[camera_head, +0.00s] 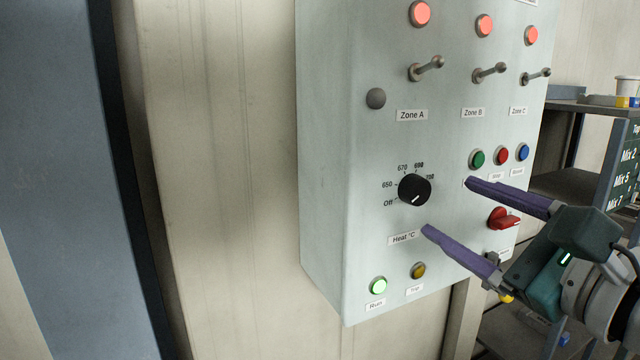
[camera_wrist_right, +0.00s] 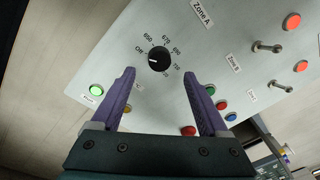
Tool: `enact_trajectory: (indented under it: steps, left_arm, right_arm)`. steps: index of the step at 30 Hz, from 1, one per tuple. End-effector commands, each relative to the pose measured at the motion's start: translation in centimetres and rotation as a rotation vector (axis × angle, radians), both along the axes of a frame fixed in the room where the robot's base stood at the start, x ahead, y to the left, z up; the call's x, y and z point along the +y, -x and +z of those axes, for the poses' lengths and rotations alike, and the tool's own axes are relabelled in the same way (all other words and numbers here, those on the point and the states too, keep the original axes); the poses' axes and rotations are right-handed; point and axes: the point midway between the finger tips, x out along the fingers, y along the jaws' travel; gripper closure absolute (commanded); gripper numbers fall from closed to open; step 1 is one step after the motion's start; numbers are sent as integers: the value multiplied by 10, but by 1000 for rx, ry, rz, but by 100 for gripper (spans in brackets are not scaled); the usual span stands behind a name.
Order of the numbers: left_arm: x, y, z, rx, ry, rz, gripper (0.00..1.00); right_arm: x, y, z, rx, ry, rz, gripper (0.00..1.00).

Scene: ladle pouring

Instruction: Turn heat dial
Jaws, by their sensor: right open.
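The black heat dial (camera_head: 415,189) sits on the pale control panel (camera_head: 340,150), above the "Heat °C" label. The white mark on the dial points to the lower left, near Off. My right gripper (camera_head: 447,207) is open and empty, its purple fingers reaching toward the panel from the right, just short of the dial. In the right wrist view the dial (camera_wrist_right: 159,59) shows beyond and between the two fingertips (camera_wrist_right: 160,80), apart from both. My left gripper is in neither view.
Toggle levers (camera_head: 427,68) stick out above. A lit green lamp (camera_head: 378,286) and a yellow button (camera_head: 418,270) sit below. Shelves (camera_head: 570,185) stand at the right.

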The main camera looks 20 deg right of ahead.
Motion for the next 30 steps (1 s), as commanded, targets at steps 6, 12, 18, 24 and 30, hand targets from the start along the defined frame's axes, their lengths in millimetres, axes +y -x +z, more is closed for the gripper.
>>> enact_trajectory:
  steps: [6, 12, 18, 24, 30]
  left_arm:
    - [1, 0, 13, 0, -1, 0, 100]
    - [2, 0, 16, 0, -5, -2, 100]
    - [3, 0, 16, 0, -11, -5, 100]
    - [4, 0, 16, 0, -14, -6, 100]
    - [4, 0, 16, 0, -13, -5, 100]
  right_arm:
    - [0, -35, 4, -3, -5, -2, 22]
    - [0, -54, 1, -1, -4, 0, 22]
    - [1, -59, 0, 1, -5, 1, 22]
    - [0, -59, 0, 1, -5, 1, 26]
    - [0, -59, 0, 0, -5, 0, 48]
